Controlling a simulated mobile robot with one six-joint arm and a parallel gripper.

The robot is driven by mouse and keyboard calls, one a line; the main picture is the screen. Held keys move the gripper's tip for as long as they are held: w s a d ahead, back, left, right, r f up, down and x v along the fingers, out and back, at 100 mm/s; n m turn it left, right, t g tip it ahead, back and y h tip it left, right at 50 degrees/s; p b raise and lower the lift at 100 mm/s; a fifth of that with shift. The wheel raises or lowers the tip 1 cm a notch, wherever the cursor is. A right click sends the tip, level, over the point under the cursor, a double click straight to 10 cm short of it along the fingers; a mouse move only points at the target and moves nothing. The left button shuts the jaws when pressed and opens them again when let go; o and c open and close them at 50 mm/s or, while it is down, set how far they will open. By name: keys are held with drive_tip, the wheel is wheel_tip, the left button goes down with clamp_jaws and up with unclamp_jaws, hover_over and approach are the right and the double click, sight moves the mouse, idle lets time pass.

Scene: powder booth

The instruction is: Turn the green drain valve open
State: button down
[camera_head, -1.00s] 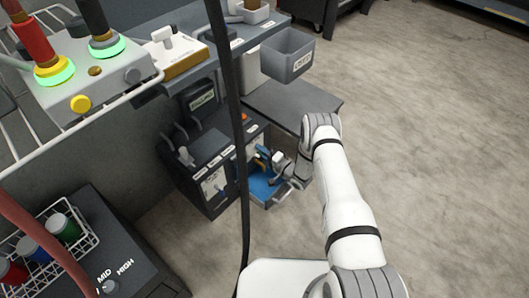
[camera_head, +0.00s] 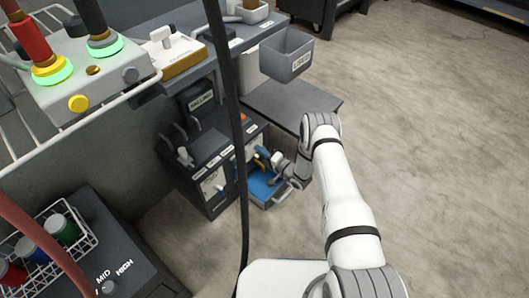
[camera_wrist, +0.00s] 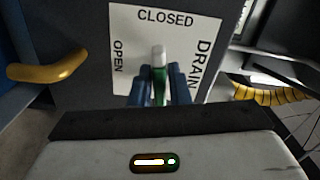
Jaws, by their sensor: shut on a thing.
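The green drain valve lever (camera_wrist: 159,88) has a white tip and shows in the wrist view in front of a white plate (camera_wrist: 128,60). The plate reads CLOSED at the top, OPEN at the left and DRAIN at the right. The lever's tip is up, below the word CLOSED. My gripper (camera_wrist: 158,80) is shut on the lever, one blue finger on each side. The lever's lower part is hidden behind my gripper's body. In the head view, my gripper (camera_head: 270,158) is low at the front of the dark cabinet, and the lever cannot be made out.
A yellow curved handle (camera_wrist: 48,67) stands at the left in the wrist view, and a yellow-black striped hose (camera_wrist: 268,95) at the right. In the head view, a blue-floored tray (camera_head: 263,188) lies below my gripper. A black cable (camera_head: 241,160) hangs in front. Open floor is at right.

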drive_tip(key=shift+s+a+n, duration=0.15)
drive_tip(key=shift+a+n, duration=0.1)
drive_tip(key=shift+n, duration=0.35)
idle(1.1)
drive_tip(key=c, duration=1.5)
unclamp_jaws()
drive_tip(key=shift+d, duration=0.1)
drive_tip(key=shift+p+v, duration=0.95)
drive_tip(key=shift+v, duration=2.9)
